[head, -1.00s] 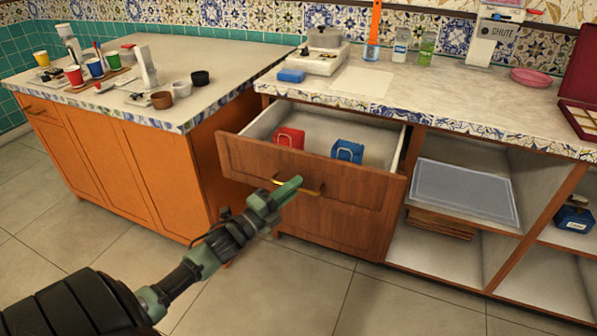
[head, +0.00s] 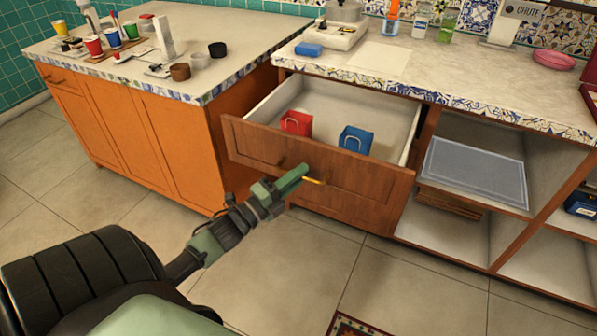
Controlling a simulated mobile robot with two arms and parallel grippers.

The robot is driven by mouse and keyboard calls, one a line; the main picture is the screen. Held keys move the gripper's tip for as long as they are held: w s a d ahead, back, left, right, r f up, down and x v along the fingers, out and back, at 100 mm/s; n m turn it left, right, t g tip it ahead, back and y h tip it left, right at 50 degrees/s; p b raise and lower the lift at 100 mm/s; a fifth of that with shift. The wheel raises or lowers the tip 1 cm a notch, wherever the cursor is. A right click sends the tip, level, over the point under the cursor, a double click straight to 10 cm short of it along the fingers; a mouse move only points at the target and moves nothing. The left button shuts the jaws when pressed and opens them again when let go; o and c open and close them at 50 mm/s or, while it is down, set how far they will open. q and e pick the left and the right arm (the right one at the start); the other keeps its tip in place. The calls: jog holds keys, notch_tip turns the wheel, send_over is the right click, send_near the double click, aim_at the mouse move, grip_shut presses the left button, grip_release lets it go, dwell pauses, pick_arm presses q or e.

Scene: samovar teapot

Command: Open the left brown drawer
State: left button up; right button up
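The brown drawer (head: 345,190) under the counter is pulled well out, and its inside shows. Its brass handle (head: 316,181) is on the front face and partly hidden behind my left gripper. My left gripper (head: 300,174) reaches in from the lower left, with its green fingers at the handle. The fingers look shut on the handle, though the contact itself is hidden. My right gripper is not in view.
An orange cabinet (head: 150,140) with cups on top stands close to the drawer's left. Open shelves (head: 470,175) are to the right, one with a grey-blue panel. The floor in front is clear, apart from a patterned rug's corner (head: 350,327).

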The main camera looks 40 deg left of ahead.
pick_arm(q)
jog(key=shift+o, duration=0.7)
jog(key=v, duration=0.7)
jog(key=shift+s, duration=0.4)
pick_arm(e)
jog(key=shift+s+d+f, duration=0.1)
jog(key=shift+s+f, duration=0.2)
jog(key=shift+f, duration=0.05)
pick_arm(q)
jog(key=shift+a, duration=0.1)
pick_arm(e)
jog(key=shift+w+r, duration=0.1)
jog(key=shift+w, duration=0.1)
